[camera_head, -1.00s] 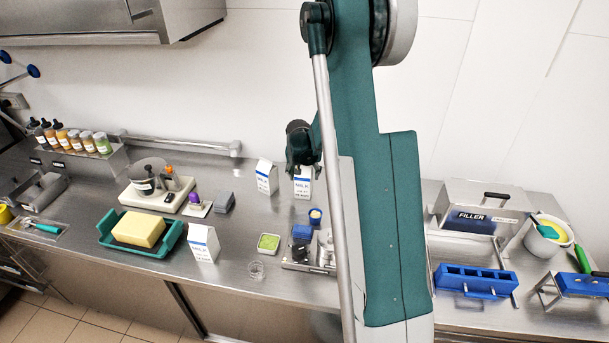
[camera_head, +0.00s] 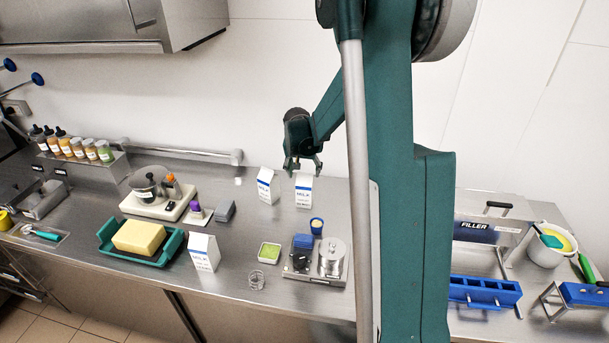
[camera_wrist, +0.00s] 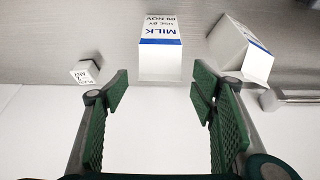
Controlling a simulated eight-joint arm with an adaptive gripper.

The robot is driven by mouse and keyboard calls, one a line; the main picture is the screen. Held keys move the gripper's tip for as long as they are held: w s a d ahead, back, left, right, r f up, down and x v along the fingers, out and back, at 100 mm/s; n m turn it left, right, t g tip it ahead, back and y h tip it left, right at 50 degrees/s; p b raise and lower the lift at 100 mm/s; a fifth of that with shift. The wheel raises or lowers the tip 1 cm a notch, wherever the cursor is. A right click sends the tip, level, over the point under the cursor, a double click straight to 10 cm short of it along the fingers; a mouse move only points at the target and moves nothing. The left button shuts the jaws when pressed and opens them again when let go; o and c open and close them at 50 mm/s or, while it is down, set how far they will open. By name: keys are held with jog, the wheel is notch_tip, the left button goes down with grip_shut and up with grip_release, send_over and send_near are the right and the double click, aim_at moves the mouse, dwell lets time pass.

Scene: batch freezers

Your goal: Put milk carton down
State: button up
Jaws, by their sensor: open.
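Three white milk cartons with blue bands stand on the steel counter. One carton (camera_head: 303,191) stands upright at the back, just below my gripper (camera_head: 303,171). A second carton (camera_head: 266,186) is close to its left, and a third carton (camera_head: 203,253) stands near the front edge beside the butter tray. In the wrist view my gripper (camera_wrist: 157,90) is open and empty. One carton (camera_wrist: 160,45) with MILK lettering is straight ahead, just past the fingertips and not between the pads. Another carton (camera_wrist: 241,52) is to its right.
A steel scale (camera_head: 328,259), a small green-topped tub (camera_head: 269,252) and a wire coil (camera_head: 256,280) are toward the front. The yellow block (camera_head: 139,237) sits in a teal tray (camera_head: 165,249). In the wrist view a small lettered white block (camera_wrist: 85,72) is at left. The back wall is close.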

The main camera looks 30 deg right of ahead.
jog(key=shift+s+a+r, duration=0.2)
jog(key=shift+r, duration=0.4)
jog(key=shift+a+r, duration=0.1)
jog(key=shift+s+a+r, duration=0.1)
jog(key=shift+a+r, duration=0.05)
jog(key=s+a+r+n+t+y, duration=0.1)
jog(key=s+a+r+n, duration=0.1)
jog(key=s+a+r, duration=0.6)
jog(key=s+a+r+n+t, duration=0.1)
jog(key=s+a+r+n, duration=0.1)
jog(key=s+a+r, duration=0.65)
jog(key=s+a+f+n+t+y, duration=0.1)
jog(key=s+a+n, duration=0.4)
jog(key=s+a, duration=1.1)
jog(key=s+t+y, duration=0.1)
jog(key=s, duration=0.1)
jog(key=shift+s+a, duration=0.15)
jog(key=shift+s, duration=0.25)
jog(key=shift+f, duration=0.1)
